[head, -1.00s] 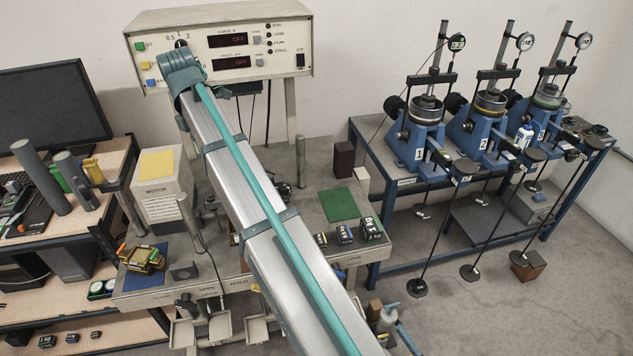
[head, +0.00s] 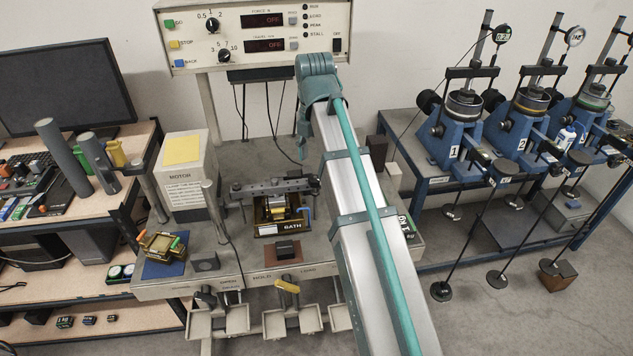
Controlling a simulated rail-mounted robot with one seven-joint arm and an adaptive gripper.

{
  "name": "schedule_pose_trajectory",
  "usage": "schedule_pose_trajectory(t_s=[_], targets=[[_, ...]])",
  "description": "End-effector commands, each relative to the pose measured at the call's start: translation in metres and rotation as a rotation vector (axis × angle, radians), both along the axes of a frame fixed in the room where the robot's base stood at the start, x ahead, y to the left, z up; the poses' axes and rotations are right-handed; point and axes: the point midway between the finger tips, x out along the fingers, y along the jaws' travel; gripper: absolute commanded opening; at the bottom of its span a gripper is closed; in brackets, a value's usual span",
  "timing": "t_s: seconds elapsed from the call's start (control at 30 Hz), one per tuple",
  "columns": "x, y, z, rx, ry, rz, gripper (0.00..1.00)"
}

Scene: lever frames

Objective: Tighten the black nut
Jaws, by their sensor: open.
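I cannot single out the black nut with certainty. A gold and black box marked BATH (head: 283,222) stands on the grey bench, with a dark bar (head: 272,188) across its top. A dark round part (head: 313,185) sits at the bar's right end, close to my arm; whether it is the nut is too small to tell. Black round knobs (head: 429,101) also show beside the blue lever frames (head: 455,132). My silver and teal arm rises across the picture, its teal joint in front of the control box.
The control box (head: 200,62) with dials stands behind the bench. A motor housing (head: 186,172) and a grey post (head: 214,205) stand left of the BATH box. A small dark block (head: 287,250) lies in front of it. Long levers hang from the frames at right.

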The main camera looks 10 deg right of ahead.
Motion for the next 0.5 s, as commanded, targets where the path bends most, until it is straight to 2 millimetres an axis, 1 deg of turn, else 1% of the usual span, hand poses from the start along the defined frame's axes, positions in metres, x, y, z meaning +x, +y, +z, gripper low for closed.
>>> schedule_pose_trajectory(t_s=[0.03,0.07,0.3,0.5], targets=[[-0.002,0.0,-0.017,-0.001,0.002,0.0,0.59],[-0.002,0.0,-0.016,0.0,0.003,0.0,0.59],[-0.002,0.0,-0.045,0.0,0.003,-0.001,0.59],[-0.001,0.0,-0.058,0.0,0.001,-0.001,0.59]])
